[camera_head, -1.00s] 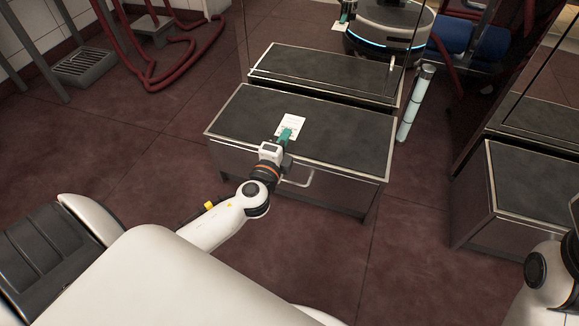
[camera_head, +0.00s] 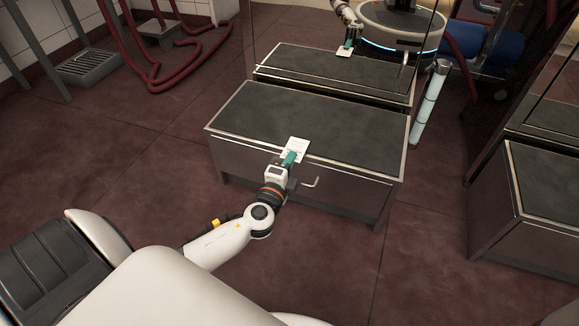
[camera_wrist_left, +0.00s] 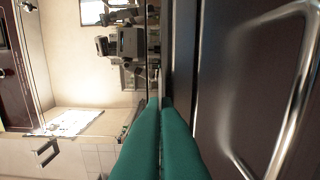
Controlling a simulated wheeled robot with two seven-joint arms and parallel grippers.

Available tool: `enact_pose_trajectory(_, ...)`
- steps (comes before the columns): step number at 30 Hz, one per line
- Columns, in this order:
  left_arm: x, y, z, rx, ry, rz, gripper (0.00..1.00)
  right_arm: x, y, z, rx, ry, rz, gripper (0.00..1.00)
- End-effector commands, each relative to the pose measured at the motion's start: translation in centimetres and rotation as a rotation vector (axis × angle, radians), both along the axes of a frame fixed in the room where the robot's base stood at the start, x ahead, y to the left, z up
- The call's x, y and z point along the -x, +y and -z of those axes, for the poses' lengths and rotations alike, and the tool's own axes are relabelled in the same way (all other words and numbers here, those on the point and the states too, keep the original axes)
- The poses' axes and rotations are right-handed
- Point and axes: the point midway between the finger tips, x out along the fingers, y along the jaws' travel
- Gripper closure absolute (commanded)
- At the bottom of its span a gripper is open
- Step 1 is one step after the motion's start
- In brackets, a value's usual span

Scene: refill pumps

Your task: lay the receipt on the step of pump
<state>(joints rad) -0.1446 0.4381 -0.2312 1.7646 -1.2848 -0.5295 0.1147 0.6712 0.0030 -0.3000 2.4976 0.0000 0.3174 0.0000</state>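The receipt (camera_head: 296,148) is a small white printed sheet. In the head view it overlaps the front edge of the pump's step (camera_head: 250,115), which has a dark top with a pale metal rim. My left gripper (camera_head: 290,157) has teal fingers, shut on the near end of the receipt. I cannot tell whether the sheet touches the step or hovers. In the left wrist view the gripper's fingers (camera_wrist_left: 163,125) lie side by side, and the receipt between them cannot be made out. My right gripper is out of the head view.
A metal handle (camera_head: 311,183) juts from the step's front, close to my left gripper; it looms large in the wrist view (camera_wrist_left: 285,100). A mirror-like panel behind reflects my body. A pale tube (camera_head: 428,103) stands right of the step. Another step (camera_head: 545,185) is farther right. The step top is clear.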

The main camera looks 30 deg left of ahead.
Motion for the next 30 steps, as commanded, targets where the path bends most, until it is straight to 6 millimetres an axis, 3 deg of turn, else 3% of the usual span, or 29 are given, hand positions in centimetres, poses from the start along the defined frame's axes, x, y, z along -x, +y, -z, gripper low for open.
enact_pose_trajectory(13, -0.01, -0.02, 0.84, 0.001, -0.001, 0.0, 1.0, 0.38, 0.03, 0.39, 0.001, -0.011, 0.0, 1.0)
enact_pose_trajectory(18, -0.01, -0.02, 0.66, 0.001, -0.001, 0.0, 0.78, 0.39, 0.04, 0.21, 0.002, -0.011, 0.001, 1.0)
enact_pose_trajectory(30, 0.43, -0.13, 0.31, 0.001, 0.002, 0.001, 0.78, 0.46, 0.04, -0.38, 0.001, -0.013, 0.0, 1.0)
